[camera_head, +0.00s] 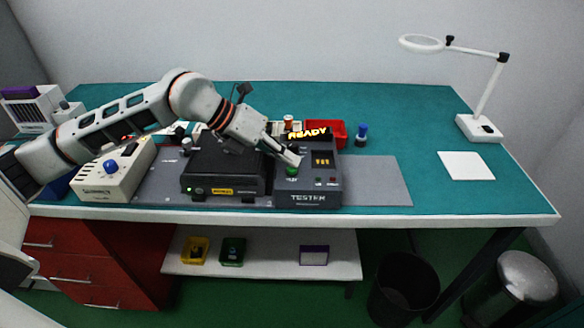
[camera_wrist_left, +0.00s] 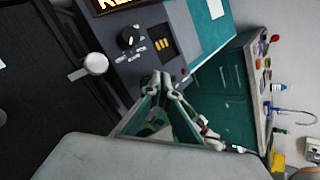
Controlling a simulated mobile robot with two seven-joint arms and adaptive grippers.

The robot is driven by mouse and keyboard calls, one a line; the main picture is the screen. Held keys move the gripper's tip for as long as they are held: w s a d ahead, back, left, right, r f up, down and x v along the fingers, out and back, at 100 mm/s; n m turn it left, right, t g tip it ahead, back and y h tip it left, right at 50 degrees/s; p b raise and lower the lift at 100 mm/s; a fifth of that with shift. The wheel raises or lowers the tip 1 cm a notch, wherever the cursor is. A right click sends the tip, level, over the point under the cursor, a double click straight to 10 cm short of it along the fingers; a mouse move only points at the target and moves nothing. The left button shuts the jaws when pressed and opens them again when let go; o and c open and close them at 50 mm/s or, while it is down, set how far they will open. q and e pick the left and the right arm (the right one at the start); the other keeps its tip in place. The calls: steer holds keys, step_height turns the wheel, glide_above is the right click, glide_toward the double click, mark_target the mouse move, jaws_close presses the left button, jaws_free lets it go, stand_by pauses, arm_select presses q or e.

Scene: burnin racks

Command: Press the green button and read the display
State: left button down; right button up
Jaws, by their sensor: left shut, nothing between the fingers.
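The dark grey tester (camera_head: 309,198) stands on the grey mat, with a lit amber "READY" sign (camera_head: 309,133) at its back. Its small display (camera_head: 322,158) shows amber characters too small to read; it also shows in the left wrist view (camera_wrist_left: 165,45). The green button (camera_head: 292,170) is on the tester's left part. My left gripper (camera_head: 294,160) is shut and empty, its tips just above the green button; I cannot tell whether they touch it. In the left wrist view the shut fingertips (camera_wrist_left: 161,84) are over the tester, and the button is not clearly visible.
A black box (camera_head: 222,175) with a green light stands left of the tester. A cream box with a blue knob (camera_head: 110,167) is further left. A red bin (camera_head: 338,130) and a blue-capped bottle (camera_head: 361,133) stand behind. The bench's right part is mostly clear.

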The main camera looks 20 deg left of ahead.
mark_target(289, 168)
arm_select(q)
steer(key=shift+f, duration=0.4)
steer(key=shift+r, duration=0.15)
stand_by(0.5)
steer(key=shift+r+p, duration=0.4)
steer(key=shift+r, duration=0.35)
step_height(289, 168, up, 2)
steer(key=shift+r+p, duration=0.1)
steer(key=shift+p, duration=0.55)
steer(key=shift+r+p, duration=0.9)
steer(key=shift+r, duration=0.5)
